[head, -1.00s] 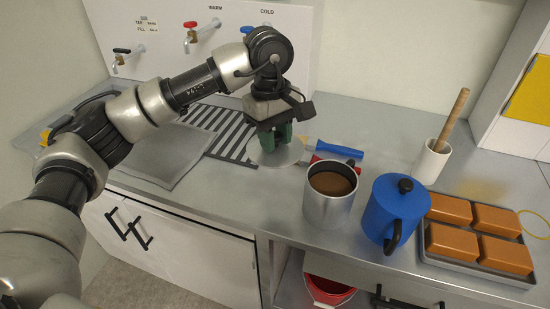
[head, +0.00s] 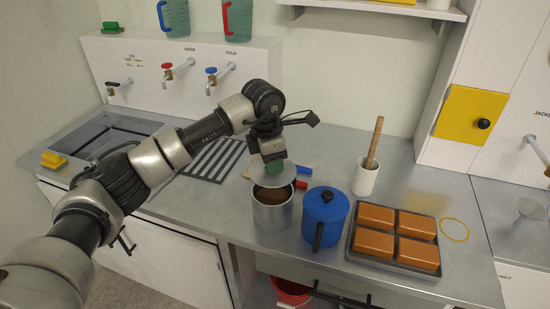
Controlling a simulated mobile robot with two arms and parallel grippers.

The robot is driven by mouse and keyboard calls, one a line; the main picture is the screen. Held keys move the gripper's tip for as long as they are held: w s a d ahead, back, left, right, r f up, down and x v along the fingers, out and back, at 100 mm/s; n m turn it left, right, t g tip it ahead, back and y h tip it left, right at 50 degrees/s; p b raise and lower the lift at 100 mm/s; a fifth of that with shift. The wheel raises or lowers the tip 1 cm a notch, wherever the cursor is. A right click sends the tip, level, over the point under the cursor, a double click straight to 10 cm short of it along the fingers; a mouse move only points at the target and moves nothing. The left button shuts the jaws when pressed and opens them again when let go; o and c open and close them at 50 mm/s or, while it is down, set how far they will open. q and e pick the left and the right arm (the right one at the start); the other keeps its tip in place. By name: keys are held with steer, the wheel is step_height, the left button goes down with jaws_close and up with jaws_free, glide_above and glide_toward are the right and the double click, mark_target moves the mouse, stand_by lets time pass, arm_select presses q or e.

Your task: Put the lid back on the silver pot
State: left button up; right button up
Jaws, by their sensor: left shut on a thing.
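The silver pot (head: 272,214) stands upright on the counter, open at the top, with brown liquid (head: 268,196) inside. The round silver lid (head: 259,179) hangs from my left gripper (head: 272,165), which is shut on it from above. The lid is over the far part of the pot's mouth and hides its back rim; a gap shows at the front, and the lid looks apart from the pot. The gripper hides the lid's knob. My right gripper is not in view.
A blue lidded pot (head: 324,217) stands close to the right of the silver pot. Further right is a tray (head: 388,264) of orange-brown blocks (head: 374,218). A white holder (head: 365,179) with a wooden handle stands behind. Red and blue handles (head: 303,171) lie behind the pots. A sink (head: 90,133) is at left.

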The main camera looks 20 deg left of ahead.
arm_select(q)
steer(key=shift+a+f, duration=0.15)
steer(key=shift+f, duration=0.25)
steer(key=shift+w+f+b, duration=0.1)
steer(key=shift+f+b, duration=0.2)
steer(key=shift+f, duration=0.35)
steer(key=shift+f+b, duration=0.65)
steer(key=shift+f, duration=0.15)
step_height(320, 180, down, 2)
steer(key=shift+f+b, duration=0.1)
steer(key=shift+b, duration=0.65)
steer(key=shift+f, duration=0.1)
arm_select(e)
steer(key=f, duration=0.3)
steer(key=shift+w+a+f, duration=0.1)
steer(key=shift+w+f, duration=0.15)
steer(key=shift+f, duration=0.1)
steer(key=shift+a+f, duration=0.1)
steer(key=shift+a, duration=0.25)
arm_select(q)
steer(key=shift+b, duration=0.3)
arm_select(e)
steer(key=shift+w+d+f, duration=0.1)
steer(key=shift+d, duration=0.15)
